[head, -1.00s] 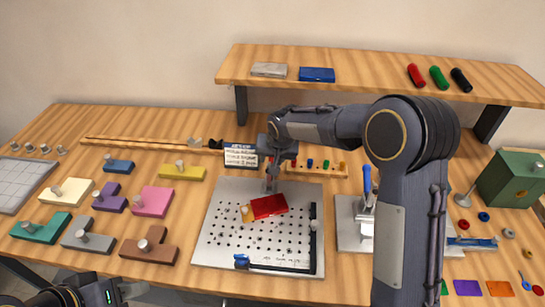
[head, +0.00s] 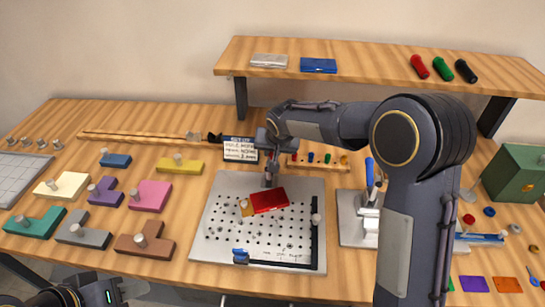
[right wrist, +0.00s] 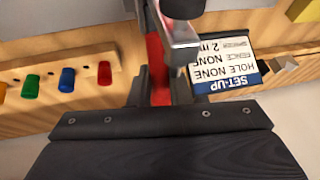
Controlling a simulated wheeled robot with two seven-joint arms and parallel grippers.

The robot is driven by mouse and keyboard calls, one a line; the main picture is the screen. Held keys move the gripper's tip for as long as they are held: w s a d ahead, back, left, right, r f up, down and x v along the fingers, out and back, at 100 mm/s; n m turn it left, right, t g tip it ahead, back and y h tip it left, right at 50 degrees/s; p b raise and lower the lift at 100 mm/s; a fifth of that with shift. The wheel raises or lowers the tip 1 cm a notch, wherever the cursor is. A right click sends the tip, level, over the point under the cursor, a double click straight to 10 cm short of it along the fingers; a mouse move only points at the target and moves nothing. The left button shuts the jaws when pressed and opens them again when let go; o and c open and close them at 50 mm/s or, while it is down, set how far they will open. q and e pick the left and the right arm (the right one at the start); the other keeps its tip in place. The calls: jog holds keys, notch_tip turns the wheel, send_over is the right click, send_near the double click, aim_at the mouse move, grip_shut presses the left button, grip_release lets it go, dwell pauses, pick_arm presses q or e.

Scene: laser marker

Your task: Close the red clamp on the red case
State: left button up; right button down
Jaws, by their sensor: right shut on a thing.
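The red case (head: 269,200) lies slightly turned on the perforated metal plate (head: 215,225), near its back edge. A small orange-yellow piece (head: 246,208) touches its left end. My right gripper (head: 270,180) is just behind the case, pointing down. In the right wrist view it (right wrist: 160,92) is shut on a red bar, the red clamp (right wrist: 156,58), beside a grey metal bracket. The clamp's lower part and its contact with the case are hidden by my gripper. My left gripper (head: 125,291) is low at the front left, partly in view, away from the case; its jaws are unclear.
A set-up card (head: 240,150) stands behind the plate, beside a wooden rack (head: 318,161) of coloured pegs. A metal fixture with a blue handle (head: 369,172) stands to the right. Coloured blocks with knobs fill the left of the table. A shelf (head: 390,75) spans the back.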

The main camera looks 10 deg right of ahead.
jog(key=shift+s+a+r+t+h+b, duration=0.15)
jog(key=shift+t+b, duration=0.3)
jog(key=shift+b, duration=1.1)
jog(key=shift+s+t+h+b, duration=0.15)
jog(key=shift+t+b, duration=0.35)
jog(key=shift+b, duration=1)
jog(key=shift+s+a+r+t+b, duration=0.1)
jog(key=shift+s+t+b, duration=0.25)
jog(key=shift+b, duration=1.2)
jog(key=shift+r+t+b, duration=0.3)
jog(key=shift+r+b, duration=0.05)
jog(key=shift+b, duration=0.1)
